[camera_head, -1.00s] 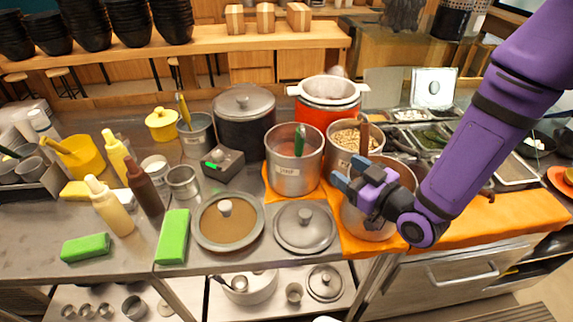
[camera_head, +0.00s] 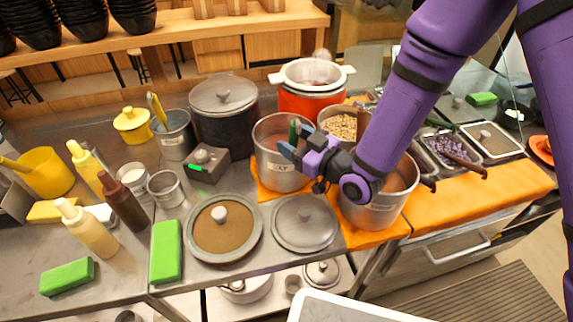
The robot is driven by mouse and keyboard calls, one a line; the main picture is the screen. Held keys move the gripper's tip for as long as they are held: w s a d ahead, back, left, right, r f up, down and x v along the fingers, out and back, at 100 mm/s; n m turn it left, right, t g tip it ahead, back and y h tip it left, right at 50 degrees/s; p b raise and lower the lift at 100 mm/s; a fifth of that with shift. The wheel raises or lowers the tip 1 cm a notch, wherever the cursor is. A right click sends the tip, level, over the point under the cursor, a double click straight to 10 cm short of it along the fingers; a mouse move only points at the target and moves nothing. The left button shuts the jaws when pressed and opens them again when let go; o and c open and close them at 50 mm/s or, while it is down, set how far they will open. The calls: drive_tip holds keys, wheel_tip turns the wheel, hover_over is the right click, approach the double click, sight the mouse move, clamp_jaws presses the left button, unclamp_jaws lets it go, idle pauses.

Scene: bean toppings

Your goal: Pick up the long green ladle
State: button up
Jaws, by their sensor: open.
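The long green ladle (camera_head: 294,132) stands in a steel pot (camera_head: 270,165) with a label on its front. Only the upper part of its green handle shows above the rim, and the rest is hidden inside the pot. My gripper (camera_head: 288,145) is open at the right side of that pot's rim, with its blue-grey fingertips at the green handle. I cannot tell whether the handle is between the fingers or just behind them.
A second steel pot (camera_head: 385,205) stands right beneath my arm on an orange cloth (camera_head: 460,212). A pot of beans (camera_head: 341,126) and a red pot (camera_head: 310,100) stand behind. Two lids (camera_head: 304,224) lie in front. A dark lidded pot (camera_head: 222,120) is at left.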

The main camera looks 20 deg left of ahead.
drive_tip(key=shift+x, duration=1.15)
clamp_jaws()
